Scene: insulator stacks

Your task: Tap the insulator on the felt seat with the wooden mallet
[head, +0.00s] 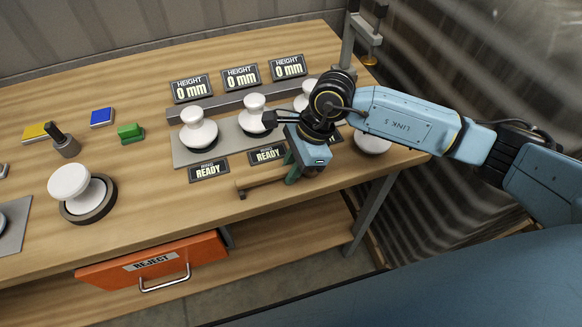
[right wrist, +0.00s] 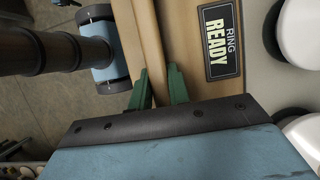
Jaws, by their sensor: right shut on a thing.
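A white insulator (head: 69,182) sits on the round dark felt seat (head: 101,210) at the left of the bench in the head view. It leans a little to one side. My right gripper (head: 291,172) is low over the bench's front edge, well to the right of that seat. Its green fingers are shut on a wooden handle (head: 262,183), which I take to be the mallet's. In the right wrist view the handle (right wrist: 147,45) runs between the fingertips (right wrist: 160,88). The mallet's head cannot be made out clearly. My left gripper is out of view.
Several white insulators (head: 198,129) stand on a grey plate (head: 186,156) behind READY signs (head: 209,171). An orange REJECT drawer (head: 155,262) is below the front edge. Bench between seat and plate is clear.

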